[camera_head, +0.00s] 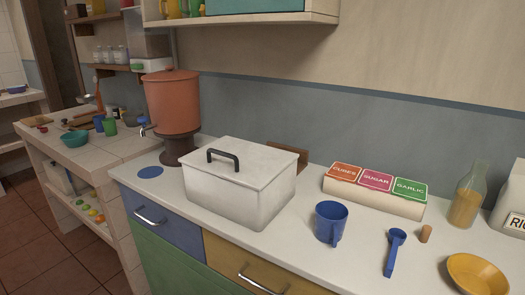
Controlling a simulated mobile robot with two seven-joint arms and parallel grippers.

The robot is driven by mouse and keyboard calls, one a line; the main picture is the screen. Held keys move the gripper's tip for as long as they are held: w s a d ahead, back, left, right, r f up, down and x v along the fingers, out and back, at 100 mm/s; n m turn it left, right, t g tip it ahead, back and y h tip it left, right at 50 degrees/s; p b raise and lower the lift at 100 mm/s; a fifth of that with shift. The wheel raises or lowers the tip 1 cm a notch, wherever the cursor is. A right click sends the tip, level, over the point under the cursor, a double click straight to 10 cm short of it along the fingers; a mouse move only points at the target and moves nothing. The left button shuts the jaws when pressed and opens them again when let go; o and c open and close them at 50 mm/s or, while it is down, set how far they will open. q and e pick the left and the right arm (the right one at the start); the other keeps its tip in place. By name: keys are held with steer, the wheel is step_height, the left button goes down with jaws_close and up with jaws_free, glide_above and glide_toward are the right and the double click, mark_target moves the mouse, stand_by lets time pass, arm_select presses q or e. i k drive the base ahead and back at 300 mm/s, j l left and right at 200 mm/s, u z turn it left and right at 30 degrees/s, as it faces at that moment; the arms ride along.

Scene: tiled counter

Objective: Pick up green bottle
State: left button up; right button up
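A small green bottle-like item (109,126) stands on the tiled counter (130,146) at the left. It is far off and small, so I cannot be sure of its shape. A blue cup (98,123) is just left of it, and a teal bowl (75,139) is in front and to the left. Neither of my grippers shows in the head view.
A nearer counter (280,258) holds an orange dispenser (172,95), a white lidded box (238,190), a blue mug (331,221), a spice box (374,193), a blue scoop (393,253), a glass bottle (466,205) and a yellow bowl (476,273). Tiled floor (40,235) is clear at lower left.

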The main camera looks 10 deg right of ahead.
mark_target(471, 191)
steer(key=z, duration=1.55)
